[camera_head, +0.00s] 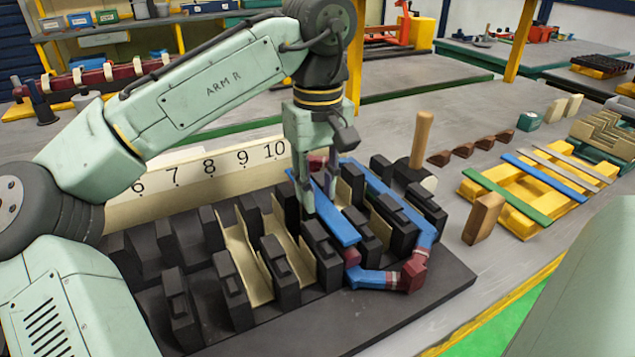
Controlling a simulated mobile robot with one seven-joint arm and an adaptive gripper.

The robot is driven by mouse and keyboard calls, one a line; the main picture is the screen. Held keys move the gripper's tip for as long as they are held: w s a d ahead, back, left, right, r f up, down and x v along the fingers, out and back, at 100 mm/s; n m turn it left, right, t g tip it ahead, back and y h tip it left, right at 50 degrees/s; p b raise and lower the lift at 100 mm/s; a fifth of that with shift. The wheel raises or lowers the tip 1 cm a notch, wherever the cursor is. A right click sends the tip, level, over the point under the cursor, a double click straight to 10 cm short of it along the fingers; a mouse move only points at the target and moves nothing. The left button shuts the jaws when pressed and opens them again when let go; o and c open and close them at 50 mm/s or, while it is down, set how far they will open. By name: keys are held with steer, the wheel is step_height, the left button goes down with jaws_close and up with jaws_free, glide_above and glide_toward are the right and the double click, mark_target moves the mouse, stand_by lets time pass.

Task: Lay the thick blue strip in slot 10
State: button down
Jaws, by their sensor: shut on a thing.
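My gripper (312,203) is shut on a thick blue strip (338,222) above the black slotted stator block (425,300). The strip slants from upper left to lower right over the teeth to the right of the number 10 (274,150). Its near end lies close to a tooth; I cannot tell whether it touches or sits in the slot. A blue coil with red wraps (425,235) loops around the right-hand teeth. Cream liners (240,247) show in slots left of my gripper. My gripper and the teeth hide part of the strip and the slot under it.
A yellow rack (522,222) at right holds a green strip (510,196), another blue strip (545,178) and grey strips (565,166). A wooden block (484,218) stands beside it. A mallet (421,140) stands behind the stator. Brown pieces (470,151) lie at the back.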

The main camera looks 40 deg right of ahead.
mark_target(318, 198)
steer(key=shift+f, duration=1.05)
stand_by(0.8)
steer(key=c, duration=1.2)
jaws_free()
steer(key=shift+c, duration=0.2)
steer(key=shift+r+p, duration=0.75)
steer(key=shift+r, duration=0.05)
step_height(318, 198, up, 8)
steer(key=p, duration=0.7)
steer(key=shift+s+f+p, duration=0.1)
steer(key=shift+f+p, duration=0.05)
steer(key=shift+p, duration=0.15)
steer(key=shift+f, duration=0.1)
